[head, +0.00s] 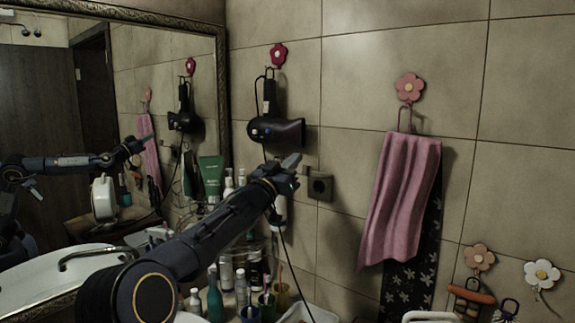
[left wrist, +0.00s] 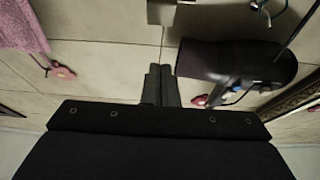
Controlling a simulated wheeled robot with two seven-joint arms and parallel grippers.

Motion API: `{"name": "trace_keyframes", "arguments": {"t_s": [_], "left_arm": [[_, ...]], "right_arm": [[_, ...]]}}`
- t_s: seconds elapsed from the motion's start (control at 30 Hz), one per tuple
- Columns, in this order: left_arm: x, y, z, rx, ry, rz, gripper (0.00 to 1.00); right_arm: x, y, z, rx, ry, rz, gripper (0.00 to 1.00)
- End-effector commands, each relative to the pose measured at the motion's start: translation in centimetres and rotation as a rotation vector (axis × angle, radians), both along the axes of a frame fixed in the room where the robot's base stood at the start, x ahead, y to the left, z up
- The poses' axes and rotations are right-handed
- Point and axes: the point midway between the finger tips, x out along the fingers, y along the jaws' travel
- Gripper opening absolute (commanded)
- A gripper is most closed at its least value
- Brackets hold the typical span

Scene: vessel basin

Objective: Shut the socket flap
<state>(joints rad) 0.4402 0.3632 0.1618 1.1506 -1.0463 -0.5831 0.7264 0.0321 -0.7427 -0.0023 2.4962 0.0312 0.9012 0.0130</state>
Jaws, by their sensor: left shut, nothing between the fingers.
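The socket (head: 320,187) is a small dark box on the tiled wall, between the hair dryer and the pink towel. A small dark piece at its upper left looks like its flap (head: 309,171), standing out from the box; its exact angle is hard to tell. My left gripper (head: 291,161) is shut and empty, just left of and slightly above the socket, seemingly apart from it. In the left wrist view its fingers (left wrist: 161,84) are together in front of bare tile, and a box that looks like the socket (left wrist: 161,12) is cut by the top edge. My right gripper is not in view.
The hair dryer (head: 276,131) hangs close to the left gripper, its cord dangling below. The pink towel (head: 401,195) hangs right of the socket. Bottles and cups (head: 215,297) crowd below my left arm. A mirror (head: 100,130) covers the left wall. Wall above the socket is clear.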

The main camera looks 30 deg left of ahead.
Motion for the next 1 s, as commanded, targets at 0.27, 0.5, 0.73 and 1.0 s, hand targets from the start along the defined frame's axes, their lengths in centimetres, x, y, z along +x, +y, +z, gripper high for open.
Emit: {"name": "trace_keyframes", "arguments": {"t_s": [0.27, 0.5, 0.73, 1.0], "left_arm": [[4.8, -0.5, 2.5, 0.000, 0.001, -0.001, 0.00], [4.3, -0.4, -0.6, -0.001, 0.003, 0.000, 0.00], [3.9, -0.4, -1.6, 0.000, 0.000, 0.000, 0.00], [3.9, -0.4, -1.7, 0.000, 0.001, 0.001, 0.00]], "right_arm": [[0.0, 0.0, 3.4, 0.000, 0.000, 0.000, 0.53], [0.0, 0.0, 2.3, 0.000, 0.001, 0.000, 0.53], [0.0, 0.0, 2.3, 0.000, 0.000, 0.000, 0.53], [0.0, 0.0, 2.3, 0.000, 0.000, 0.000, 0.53]]}}
